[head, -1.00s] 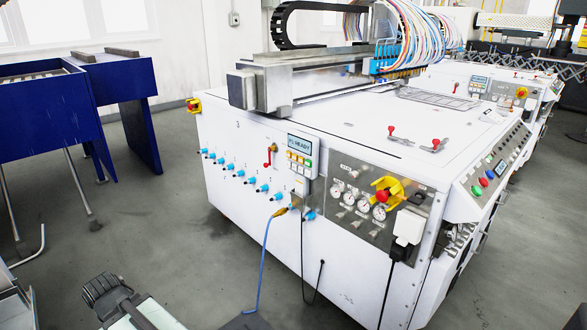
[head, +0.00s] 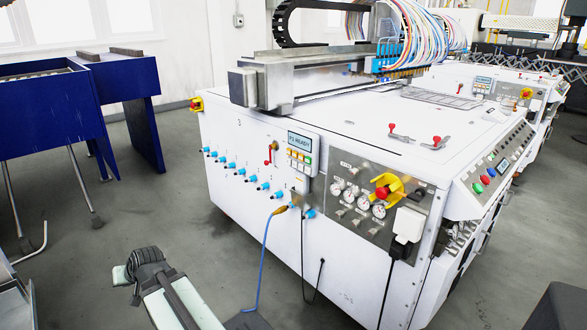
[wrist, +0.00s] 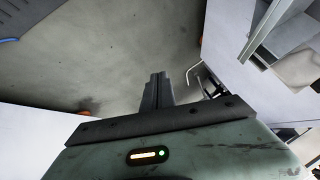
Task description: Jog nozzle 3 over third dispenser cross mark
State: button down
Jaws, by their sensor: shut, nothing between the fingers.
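The white machine (head: 360,130) carries a metal gantry beam (head: 300,85). On it, a blue nozzle carriage (head: 385,65) with small gold-coloured nozzles stands under many coloured hoses. I cannot tell nozzle 3 apart, and no cross mark can be made out. A small control panel (head: 300,163) on the near side has a lit display (head: 301,141), seemingly ending in "READY", above coloured buttons. My gripper (wrist: 157,82) is shut and empty in the wrist view, over bare floor. In the head view my arm is at the lower left, well short of the panel.
Blue fittings (head: 236,172) and a red lever (head: 270,153) stick out of the near side. A red emergency knob (head: 382,193) sits in a yellow guard at right. A blue cable (head: 265,262) hangs to the floor. A blue table (head: 45,113) stands left; floor between is clear.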

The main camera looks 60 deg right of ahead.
aim_at(295, 164)
jog(key=s+d+r+m+t+h, duration=0.1)
jog(key=d+r+m+t+h, duration=0.2)
jog(key=d, duration=0.6)
jog(key=s+d+r+m+h+b, duration=0.1)
jog(key=d+r+m+h, duration=0.3)
jog(key=d, duration=0.5)
jog(key=s+d+r+m+t+h, duration=0.1)
jog(key=d+r+m+t, duration=0.1)
jog(key=d+r, duration=0.5)
jog(key=s+d+r+m+g+h, duration=0.2)
jog(key=s+d+m+h, duration=0.2)
jog(key=s+d, duration=0.5)
jog(key=s+d+r+m+g+h+b, duration=0.1)
jog(key=s+d+r+m+g+h, duration=0.1)
jog(key=s+d+m+h, duration=0.3)
jog(key=s+d+r+h, duration=0.1)
jog(key=s+d, duration=0.3)
jog(key=d, duration=0.3)
jog(key=shift+s+r+m+g+h, duration=0.25)
jog(key=shift+r+m+g+h, duration=0.05)
jog(key=shift+r+g, duration=0.1)
jog(key=s+d, duration=0.2)
jog(key=d, duration=0.6)
jog(key=shift+s+d, duration=0.2)
jog(key=shift+s, duration=0.1)
